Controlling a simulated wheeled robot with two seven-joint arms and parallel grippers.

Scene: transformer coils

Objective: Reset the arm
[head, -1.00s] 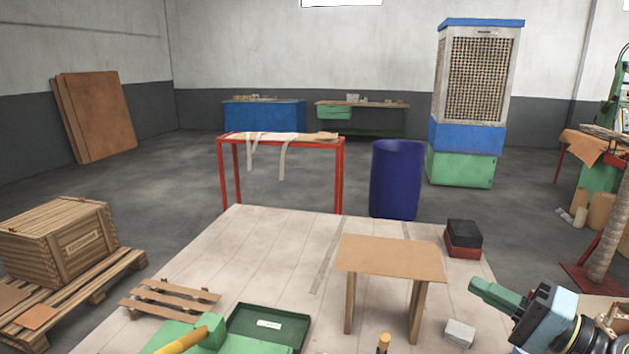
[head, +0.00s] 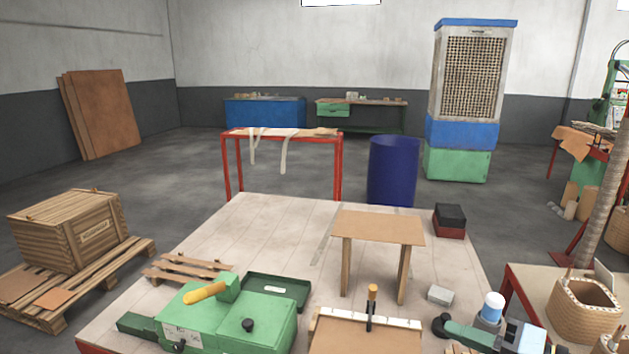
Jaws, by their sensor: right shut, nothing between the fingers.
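My right gripper (head: 458,329) is low at the right of the head view, over the near right part of the pale work table (head: 255,225). Its green fingers point left and are shut with nothing between them. A dark round knob shows close by its tips; I cannot tell whether they touch. The grey-blue wrist (head: 522,335) runs off the bottom edge. My left gripper is not in view.
A green machine with an orange handle (head: 225,318) stands near left. A small wooden stand (head: 380,228), a grey block (head: 440,294) and a dark box (head: 449,220) are on the table. A woven basket (head: 585,308) is at right. The table's far middle is clear.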

